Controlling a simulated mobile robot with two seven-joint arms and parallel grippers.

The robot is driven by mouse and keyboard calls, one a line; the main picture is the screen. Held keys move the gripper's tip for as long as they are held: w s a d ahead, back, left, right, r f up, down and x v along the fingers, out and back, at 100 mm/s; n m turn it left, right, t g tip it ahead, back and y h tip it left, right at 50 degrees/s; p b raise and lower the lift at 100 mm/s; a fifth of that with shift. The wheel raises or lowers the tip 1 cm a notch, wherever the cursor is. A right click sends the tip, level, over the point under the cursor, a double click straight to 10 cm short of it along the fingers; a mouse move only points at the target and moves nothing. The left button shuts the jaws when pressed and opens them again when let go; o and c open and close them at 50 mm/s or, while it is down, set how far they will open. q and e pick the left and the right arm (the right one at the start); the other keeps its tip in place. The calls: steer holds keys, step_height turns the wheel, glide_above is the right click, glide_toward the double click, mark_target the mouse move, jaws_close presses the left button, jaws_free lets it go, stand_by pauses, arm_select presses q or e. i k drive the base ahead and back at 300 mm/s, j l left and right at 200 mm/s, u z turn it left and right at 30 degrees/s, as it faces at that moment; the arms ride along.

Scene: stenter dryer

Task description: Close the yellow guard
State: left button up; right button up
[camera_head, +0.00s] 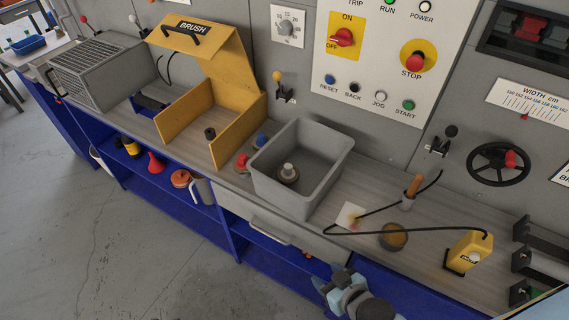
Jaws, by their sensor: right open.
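The yellow guard (222,63) is a yellow lid marked BRUSH with a black handle (181,34). It stands raised at the back of an open-topped yellow housing (236,132) on the bench, so the housing is open. A small dark cylindrical part (210,133) shows inside it. My right gripper (331,277) is at the bottom edge of the view, open and empty, in front of the bench. It is well to the right of and nearer than the guard, touching nothing that I can see. My left gripper is not in view.
A grey bin (329,176) stands right of the housing, with red and blue knobs (243,161) between them. A grey vented box (103,73) is at left. A drawer handle (270,231) projects from the bench front.

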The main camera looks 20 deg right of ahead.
mark_target(218, 49)
steer(key=j+z, duration=0.15)
steer(key=z, duration=0.2)
steer(key=i+j+z, duration=0.15)
steer(key=z, duration=0.2)
steer(key=j+z, duration=0.15)
steer(key=z, duration=0.25)
steer(key=j+z, duration=0.4)
steer(key=j, duration=0.65)
